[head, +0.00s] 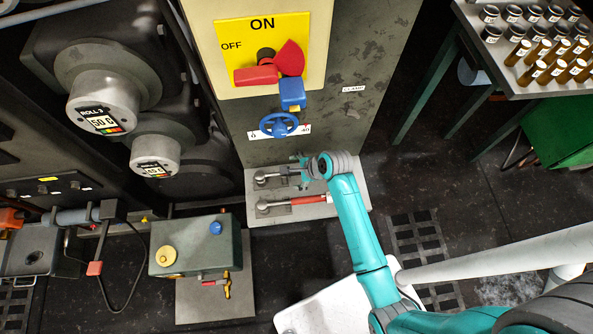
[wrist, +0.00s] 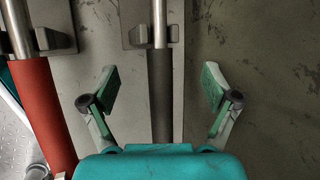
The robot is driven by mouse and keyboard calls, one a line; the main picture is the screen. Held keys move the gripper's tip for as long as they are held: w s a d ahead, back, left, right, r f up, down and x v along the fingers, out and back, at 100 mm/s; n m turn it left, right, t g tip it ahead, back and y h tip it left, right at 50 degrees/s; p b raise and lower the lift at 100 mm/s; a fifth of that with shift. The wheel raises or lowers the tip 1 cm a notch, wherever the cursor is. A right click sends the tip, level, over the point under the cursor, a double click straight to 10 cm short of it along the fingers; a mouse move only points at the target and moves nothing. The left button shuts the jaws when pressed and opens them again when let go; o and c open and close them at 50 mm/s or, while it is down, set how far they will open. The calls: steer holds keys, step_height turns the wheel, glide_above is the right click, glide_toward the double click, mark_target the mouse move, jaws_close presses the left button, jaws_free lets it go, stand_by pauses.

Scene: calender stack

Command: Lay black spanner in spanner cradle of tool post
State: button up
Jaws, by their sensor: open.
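The black spanner (wrist: 161,95) has a dark handle and a bare metal shaft. It also shows in the head view (head: 274,176), where my gripper hides most of its handle. Its shaft passes through a grey cradle bracket (wrist: 135,37) on the grey plate of the tool post (head: 350,192). My gripper (head: 302,172) is at this spanner. In the wrist view my gripper (wrist: 161,88) is open, with one finger on each side of the black handle and visible gaps between. I cannot tell how high the fingers are above the plate.
A red-handled spanner (head: 300,201) lies parallel in front, close to my left finger in the wrist view (wrist: 42,105). A blue handwheel (head: 279,124) and an ON/OFF switch panel (head: 263,50) are behind. A bench with bottles (head: 520,89) stands at right.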

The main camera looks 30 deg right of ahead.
steer(key=shift+r, duration=0.15)
steer(key=v, duration=0.7)
steer(key=shift+s+r, duration=0.25)
steer(key=shift+r, duration=0.05)
stand_by(1.2)
steer(key=shift+d, duration=0.1)
stand_by(0.5)
